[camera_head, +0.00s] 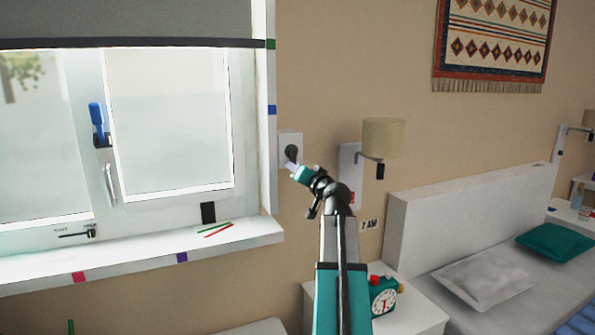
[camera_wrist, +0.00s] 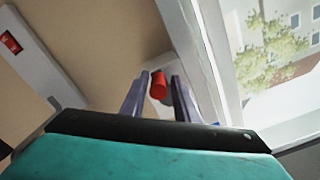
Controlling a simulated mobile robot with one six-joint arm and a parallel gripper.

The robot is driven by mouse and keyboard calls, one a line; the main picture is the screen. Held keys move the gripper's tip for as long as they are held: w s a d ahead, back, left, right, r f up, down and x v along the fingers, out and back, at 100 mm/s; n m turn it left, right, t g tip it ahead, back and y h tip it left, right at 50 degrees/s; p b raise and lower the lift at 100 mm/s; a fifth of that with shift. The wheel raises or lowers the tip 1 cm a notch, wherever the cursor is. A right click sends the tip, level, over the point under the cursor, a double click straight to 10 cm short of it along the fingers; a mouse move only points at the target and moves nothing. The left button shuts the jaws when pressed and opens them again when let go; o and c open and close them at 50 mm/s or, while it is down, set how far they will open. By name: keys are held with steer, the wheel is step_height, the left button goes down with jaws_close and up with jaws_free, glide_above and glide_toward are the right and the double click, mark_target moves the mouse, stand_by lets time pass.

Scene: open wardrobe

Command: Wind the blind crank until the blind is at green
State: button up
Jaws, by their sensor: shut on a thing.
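The grey blind (camera_head: 130,20) covers the top of the window. Its dark bottom bar (camera_head: 130,43) appears level with the green mark (camera_head: 271,44) on the window frame. A blue mark (camera_head: 272,110) is lower on that frame. The blind crank (camera_head: 291,152) is dark, on a white wall plate right of the window. My gripper (camera_head: 292,166) is at the crank, partly covering it. In the wrist view, my gripper (camera_wrist: 158,92) is shut on the red crank knob (camera_wrist: 158,85), which sits between the fingers. Much of the crank is hidden.
A wall lamp (camera_head: 384,138) hangs to the right of the crank. Below, a teal clock (camera_head: 383,297) stands on a white bedside table (camera_head: 420,318). The window sill (camera_head: 130,249) lies at lower left. The wall around the crank plate is mostly bare.

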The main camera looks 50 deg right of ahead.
steer(key=shift+s+d, duration=0.1)
steer(key=shift+d, duration=0.15)
steer(key=o, duration=0.8)
steer(key=shift+o, duration=0.2)
steer(key=shift+s+a, duration=0.15)
steer(key=shift+s+a, duration=0.2)
steer(key=shift+s, duration=0.25)
steer(key=b+v, duration=0.1)
steer(key=v, duration=1.1)
steer(key=shift+s+b, duration=0.3)
steer(key=shift+b, duration=0.05)
